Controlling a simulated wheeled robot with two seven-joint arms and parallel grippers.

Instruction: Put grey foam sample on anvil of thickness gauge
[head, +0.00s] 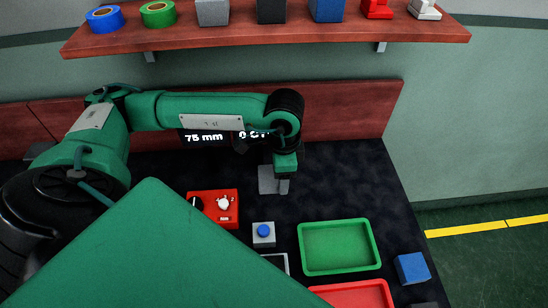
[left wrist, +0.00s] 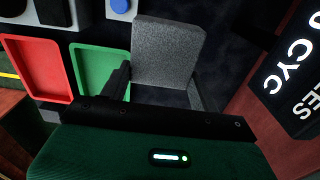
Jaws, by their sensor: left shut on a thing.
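My left gripper (head: 286,172) reaches over the dark table at the back. In the left wrist view, its two dark fingers (left wrist: 160,90) are shut on a grey foam sample (left wrist: 168,48), a speckled block sticking out past the fingertips. In the head view, a grey piece (head: 267,180) shows just under and beside this gripper; I cannot tell whether it is the foam or part of the thickness gauge. The gauge and its anvil are mostly hidden behind my arm and cannot be clearly made out. My right gripper is not in view.
A shelf (head: 300,34) with several items hangs above.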

